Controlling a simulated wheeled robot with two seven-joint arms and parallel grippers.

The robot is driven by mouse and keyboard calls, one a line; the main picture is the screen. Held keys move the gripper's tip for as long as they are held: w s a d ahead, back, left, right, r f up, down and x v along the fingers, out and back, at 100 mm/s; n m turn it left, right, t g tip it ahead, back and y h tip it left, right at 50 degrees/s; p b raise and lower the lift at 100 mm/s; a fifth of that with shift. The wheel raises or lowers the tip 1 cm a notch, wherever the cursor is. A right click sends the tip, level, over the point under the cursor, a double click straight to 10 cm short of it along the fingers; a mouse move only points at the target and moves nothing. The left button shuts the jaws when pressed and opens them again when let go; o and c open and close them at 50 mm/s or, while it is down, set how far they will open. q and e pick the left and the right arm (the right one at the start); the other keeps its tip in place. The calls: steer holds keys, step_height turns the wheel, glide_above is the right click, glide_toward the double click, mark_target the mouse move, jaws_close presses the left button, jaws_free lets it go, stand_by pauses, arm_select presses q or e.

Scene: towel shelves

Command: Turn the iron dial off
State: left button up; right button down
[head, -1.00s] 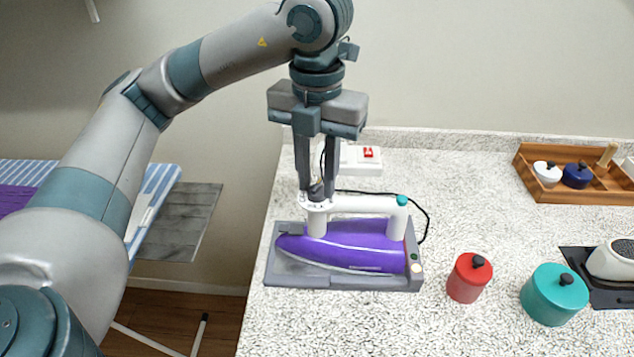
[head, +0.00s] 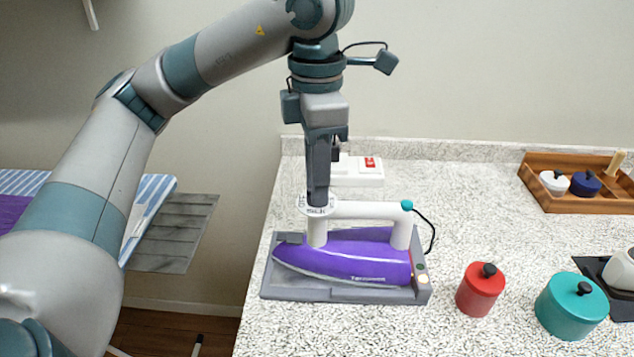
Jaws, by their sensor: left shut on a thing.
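The purple iron (head: 345,262) with a white handle lies on its grey stand (head: 345,293) on the speckled counter. Its white round dial (head: 317,207), with small dark markings, sits at the left end of the handle. My left gripper (head: 318,202) points straight down and is shut on the dial's knob. One finger hides most of the other and the knob itself. A small light (head: 422,279) glows at the right end of the stand. My right gripper is not in view.
A white power strip with a red switch (head: 370,162) lies behind the iron. A red canister (head: 480,290) and a teal canister (head: 572,305) stand to the right. A wooden tray (head: 560,203) is at the back right. An ironing board (head: 150,212) is at the left.

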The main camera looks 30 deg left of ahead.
arm_select(q)
steer(key=m, duration=0.3)
steer(key=shift+m+b, duration=0.3)
steer(key=shift+m, duration=0.1)
steer(key=m, duration=0.4)
steer(key=shift+m, duration=0.3)
steer(key=m, duration=0.3)
steer(key=shift+m, duration=0.3)
steer(key=m, duration=0.3)
steer(key=shift+m, duration=0.3)
steer(key=m, duration=0.3)
steer(key=shift+m, duration=0.3)
steer(key=m, duration=1.1)
steer(key=shift+m, duration=0.4)
steer(key=m, duration=0.2)
steer(key=shift+m, duration=0.4)
steer(key=m, duration=0.2)
steer(key=shift+m, duration=1.6)
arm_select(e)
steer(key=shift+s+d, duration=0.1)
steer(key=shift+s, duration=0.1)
